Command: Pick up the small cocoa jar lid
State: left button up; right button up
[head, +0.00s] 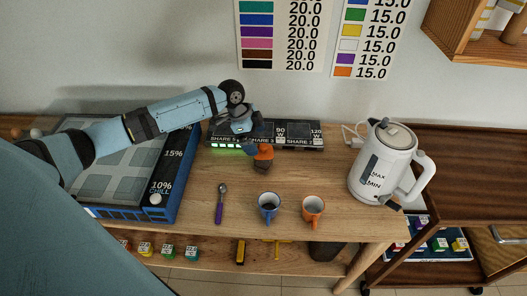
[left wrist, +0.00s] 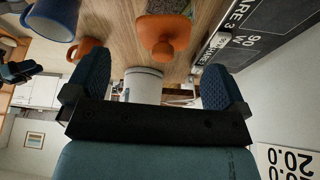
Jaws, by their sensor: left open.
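The small cocoa jar's orange lid (head: 263,152) sits on a small dark brown jar (head: 261,167) on the wooden counter, in front of the black panel. In the left wrist view the orange lid (left wrist: 165,30) shows its rounded top and knob, beyond the fingertips near the upper middle. Whether a finger touches the lid cannot be told. My right gripper is out of view.
A blue mug (head: 268,206) and an orange mug (head: 312,210) stand in front, with a purple-handled spoon (head: 220,203) to the left. The white kettle (head: 386,165) stands right. The black panel (head: 296,136) lies close behind the jar. A blue-edged unit (head: 178,172) is left.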

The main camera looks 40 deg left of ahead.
aim_at(262, 146)
pick_arm(q)
jog(key=x, duration=0.4)
jog(key=shift+w+d+f, duration=0.25)
jog(key=shift+w+d, duration=0.1)
jog(key=shift+d, duration=0.05)
jog(key=c, duration=1)
